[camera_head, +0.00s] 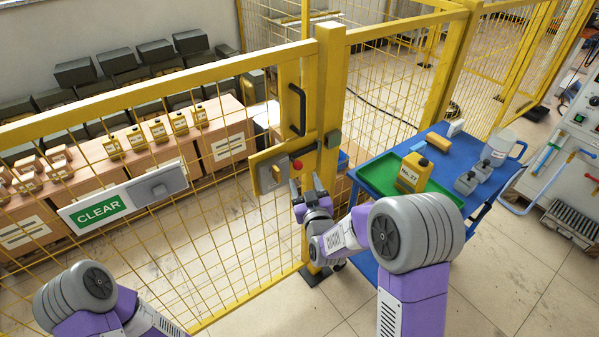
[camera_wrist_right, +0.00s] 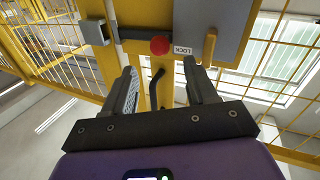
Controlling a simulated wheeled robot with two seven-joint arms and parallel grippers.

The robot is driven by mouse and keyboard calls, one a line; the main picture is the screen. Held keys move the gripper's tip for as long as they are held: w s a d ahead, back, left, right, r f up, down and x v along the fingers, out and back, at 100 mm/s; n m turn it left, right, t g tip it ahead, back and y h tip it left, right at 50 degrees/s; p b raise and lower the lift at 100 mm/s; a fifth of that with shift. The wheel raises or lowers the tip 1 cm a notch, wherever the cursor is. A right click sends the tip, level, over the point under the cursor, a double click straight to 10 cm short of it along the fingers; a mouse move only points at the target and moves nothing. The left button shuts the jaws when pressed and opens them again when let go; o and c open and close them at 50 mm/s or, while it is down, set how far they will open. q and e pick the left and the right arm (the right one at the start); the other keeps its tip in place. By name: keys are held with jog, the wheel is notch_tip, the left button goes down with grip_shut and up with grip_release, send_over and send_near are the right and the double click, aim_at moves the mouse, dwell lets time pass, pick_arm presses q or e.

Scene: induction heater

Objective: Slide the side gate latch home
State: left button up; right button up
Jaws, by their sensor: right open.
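The side gate's latch has a yellow and grey plate (camera_head: 268,172) with a red knob (camera_head: 297,164). The right wrist view shows the grey latch plate (camera_wrist_right: 218,22), the red knob (camera_wrist_right: 159,46), a LOCK label and a dark bar (camera_wrist_right: 140,33) running toward a grey block (camera_wrist_right: 95,32) on the post. I cannot tell whether the bar is inside the block. My right gripper (camera_head: 306,187) is open and empty, just below the knob in the head view. In the right wrist view its fingers (camera_wrist_right: 161,78) are apart, with the knob beyond them, untouched. My left gripper is out of view.
A black gate handle (camera_head: 297,108) is above the latch. A blue cart (camera_head: 365,256) with a green tray (camera_head: 365,178) stands close on the right. A CLEAR sign (camera_head: 98,211) hangs on the mesh at left. The floor before the gate is clear.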

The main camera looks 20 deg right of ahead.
aim_at(299, 168)
jog(key=shift+w+d+f+b, duration=0.1)
jog(key=shift+w+b, duration=0.2)
jog(key=shift+w, duration=2.8)
jog(key=shift+c, duration=0.4)
grip_shut()
jog(key=shift+d, duration=0.1)
